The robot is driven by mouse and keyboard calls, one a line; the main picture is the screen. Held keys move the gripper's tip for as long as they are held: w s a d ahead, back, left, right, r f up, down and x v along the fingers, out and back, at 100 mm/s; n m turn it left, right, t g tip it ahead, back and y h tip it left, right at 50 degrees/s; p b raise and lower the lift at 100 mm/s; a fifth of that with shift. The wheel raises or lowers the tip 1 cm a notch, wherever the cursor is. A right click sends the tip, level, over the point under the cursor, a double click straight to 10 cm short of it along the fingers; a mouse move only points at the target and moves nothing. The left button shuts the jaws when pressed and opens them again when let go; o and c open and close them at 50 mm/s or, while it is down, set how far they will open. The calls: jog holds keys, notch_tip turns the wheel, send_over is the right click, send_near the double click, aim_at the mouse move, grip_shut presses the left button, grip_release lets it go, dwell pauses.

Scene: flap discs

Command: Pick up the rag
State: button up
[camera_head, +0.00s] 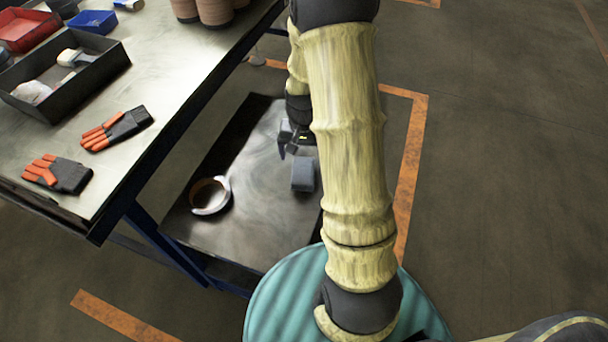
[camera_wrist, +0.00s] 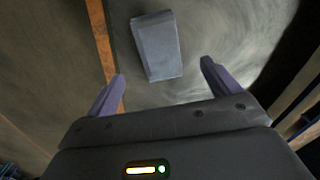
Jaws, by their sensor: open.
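A blue-grey rectangular piece, which looks like the folded rag (camera_head: 303,174), lies on the dark lower shelf near its right edge. In the wrist view the same rag (camera_wrist: 155,38) shows ahead of my fingers, roughly between and beyond the fingertips. My gripper (camera_head: 288,152) hangs over the shelf, just above and left of the rag in the head view. In the wrist view my gripper (camera_wrist: 163,72) has its two fingers wide apart with nothing between them. It appears apart from the rag. My arm hides part of the shelf's right edge.
The lower shelf (camera_head: 250,235) also holds a round ring-shaped item (camera_head: 210,195) to the left. The workbench (camera_head: 150,75) above it on the left carries gloves (camera_head: 117,128), a black tray (camera_head: 90,82) with items, and brown pots (camera_head: 215,10). Its edge and blue frame flank the shelf.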

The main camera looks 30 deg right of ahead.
aim_at(303, 172)
jog(key=shift+d+f, duration=0.1)
jog(key=shift+f, duration=1.2)
jog(key=f, duration=0.3)
jog(key=f+b, duration=0.1)
jog(key=shift+s+a+f, duration=0.25)
jog(key=shift+s+f, duration=0.1)
jog(key=shift+s, duration=0.05)
jog(key=shift+w+f, duration=0.1)
jog(key=shift+f, duration=0.15)
jog(key=c, duration=1.1)
jog(key=shift+o, duration=0.2)
